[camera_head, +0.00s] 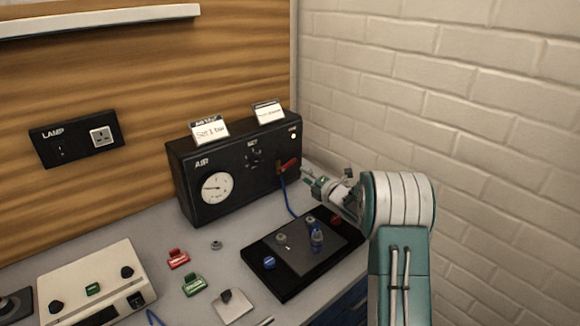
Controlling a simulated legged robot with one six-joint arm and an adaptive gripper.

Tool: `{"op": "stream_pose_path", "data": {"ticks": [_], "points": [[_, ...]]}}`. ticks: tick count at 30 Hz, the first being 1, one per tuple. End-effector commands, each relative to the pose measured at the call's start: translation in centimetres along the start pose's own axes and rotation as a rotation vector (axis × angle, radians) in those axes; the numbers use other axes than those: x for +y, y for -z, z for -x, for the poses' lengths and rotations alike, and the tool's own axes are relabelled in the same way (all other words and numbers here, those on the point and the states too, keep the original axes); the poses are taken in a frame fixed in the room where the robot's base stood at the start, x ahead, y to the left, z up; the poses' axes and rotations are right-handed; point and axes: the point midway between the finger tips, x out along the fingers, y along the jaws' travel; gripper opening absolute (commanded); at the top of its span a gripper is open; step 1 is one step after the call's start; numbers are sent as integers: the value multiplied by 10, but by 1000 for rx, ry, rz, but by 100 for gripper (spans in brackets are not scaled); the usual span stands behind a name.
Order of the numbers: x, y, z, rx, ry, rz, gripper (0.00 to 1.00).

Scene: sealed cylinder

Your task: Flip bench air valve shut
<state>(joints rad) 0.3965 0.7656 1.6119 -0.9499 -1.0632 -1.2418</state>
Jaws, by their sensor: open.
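The black air unit (238,168) stands at the back of the bench, with a round white gauge (215,188) and a small knob on its front. A red lever (289,166), which looks like the air valve handle, sticks out at the unit's right side, slightly tilted. A blue hose (285,195) hangs down below it. My gripper (312,177) is open and empty, just right of the red lever, with its fingers pointing left toward it. A small gap seems to lie between them, though contact is hard to judge.
A black plate (268,283) with small fittings lies in front of the unit, below my gripper. Red (178,260) and green (194,285) blocks and a white control box (95,285) are to the left. A brick wall (440,90) rises at right.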

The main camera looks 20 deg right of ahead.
Motion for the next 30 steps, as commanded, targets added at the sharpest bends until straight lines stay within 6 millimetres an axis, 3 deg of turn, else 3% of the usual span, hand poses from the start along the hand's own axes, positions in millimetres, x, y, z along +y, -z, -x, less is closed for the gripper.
{"op": "stream_pose_path", "data": {"ticks": [6, 12, 25, 27, 29, 30], "points": [[0, 1, -42, 1, 0, 1, 56], [0, 0, -69, 0, 0, 0, 56], [0, 0, -79, -1, 2, -2, 56], [0, 0, -79, -1, 2, -2, 24], [0, 0, -79, -1, 2, -2, 0], [0, 0, -79, -1, 2, -2, 0]]}}
